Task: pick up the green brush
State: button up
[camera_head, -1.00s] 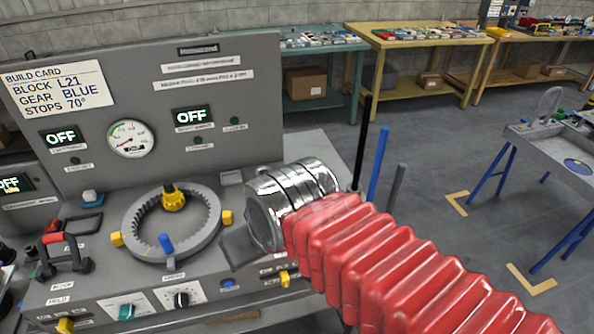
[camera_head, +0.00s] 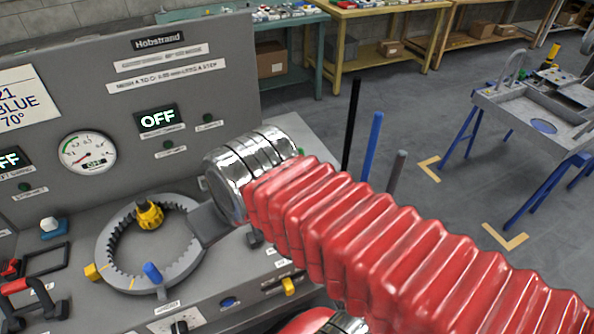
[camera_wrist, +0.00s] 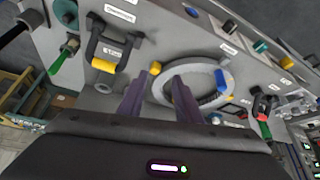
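No thing is clearly readable as the green brush. In the wrist view a slim green piece (camera_wrist: 57,62) with a dark end shows at the upper left, and another green piece (camera_wrist: 265,130) shows at the right below a red part; I cannot tell whether either is the brush. My gripper (camera_wrist: 160,80) has its two purple-grey fingers apart, with nothing seen between them. They point towards the console near the grey ring. In the head view my red bellows arm and chrome wrist cover much of the console's right side, and the fingertips are not clear.
A grey console carries a toothed ring (camera_head: 108,250) with a yellow knob (camera_head: 149,214) and a red-and-black handle (camera_head: 35,298). Black, blue and grey upright rods (camera_head: 372,150) stand behind my arm.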

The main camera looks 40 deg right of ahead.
jog(key=shift+o, duration=1)
jog(key=shift+w+d, duration=0.1)
jog(key=shift+w, duration=0.05)
jog(key=w+d+f+m+g+h, duration=0.1)
jog(key=w+d+m, duration=0.2)
jog(key=d, duration=1.1)
jog(key=w+d+f+m+h, duration=0.1)
jog(key=w+d+m, duration=0.3)
jog(key=w+d, duration=0.5)
jog(key=d+f, duration=0.1)
jog(key=d, duration=0.5)
jog(key=shift+g+h, duration=0.3)
jog(key=shift+g, duration=0.1)
jog(key=shift+f, duration=0.1)
jog(key=x, duration=0.8)
jog(key=shift+f, duration=0.25)
jog(key=shift+f, duration=0.1)
